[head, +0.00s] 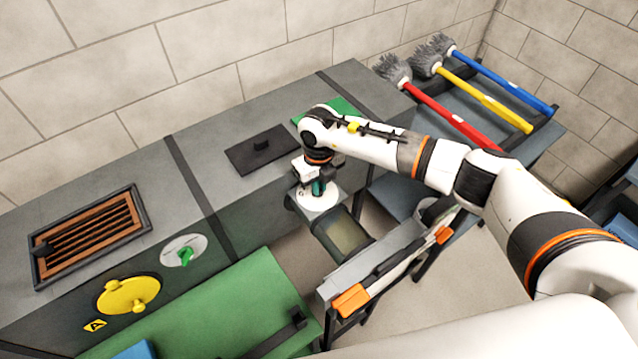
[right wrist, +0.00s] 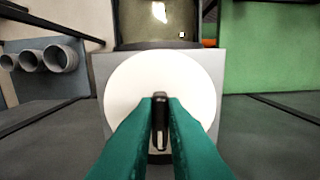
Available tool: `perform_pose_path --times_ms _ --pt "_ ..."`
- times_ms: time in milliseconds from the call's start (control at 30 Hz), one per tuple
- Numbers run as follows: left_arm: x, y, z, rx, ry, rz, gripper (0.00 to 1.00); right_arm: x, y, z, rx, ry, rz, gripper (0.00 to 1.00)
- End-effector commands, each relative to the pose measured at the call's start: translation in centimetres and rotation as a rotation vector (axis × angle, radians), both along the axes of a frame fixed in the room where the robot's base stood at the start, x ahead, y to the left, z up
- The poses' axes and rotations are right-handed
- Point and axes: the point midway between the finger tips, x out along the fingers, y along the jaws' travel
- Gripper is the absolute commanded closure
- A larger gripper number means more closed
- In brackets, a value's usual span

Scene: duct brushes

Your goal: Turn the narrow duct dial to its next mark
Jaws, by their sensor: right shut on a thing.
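The narrow duct dial (head: 312,204) is a round white disc on top of a small grey box that juts from the duct. In the right wrist view the disc (right wrist: 125,82) is seen close up, with a dark knob (right wrist: 160,146) at its middle bearing a pale line. My right gripper (head: 318,187) stands over the disc. Its two teal fingers (right wrist: 160,104) are shut on the dark knob from either side. The fingers hide part of the knob and the disc's lower part. Any marks on the disc cannot be made out. My left gripper is not in view.
A second white dial with a green knob (head: 183,252), a yellow round cover (head: 128,295) and a brown grille (head: 90,236) are on the wide duct at left. A green bench (head: 215,310) stands in front. Red, yellow and blue brushes (head: 485,95) lie on a rack at right.

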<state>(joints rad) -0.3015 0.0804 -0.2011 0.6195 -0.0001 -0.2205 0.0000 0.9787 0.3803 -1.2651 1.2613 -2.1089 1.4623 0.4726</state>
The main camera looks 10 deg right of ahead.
Motion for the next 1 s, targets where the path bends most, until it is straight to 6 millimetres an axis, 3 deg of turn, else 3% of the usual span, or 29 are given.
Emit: perform_pose_path --times_ms 1000 --pt "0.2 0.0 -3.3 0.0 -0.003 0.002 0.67 0.1 0.6 0.0 0.001 -0.001 -0.804 1.0"
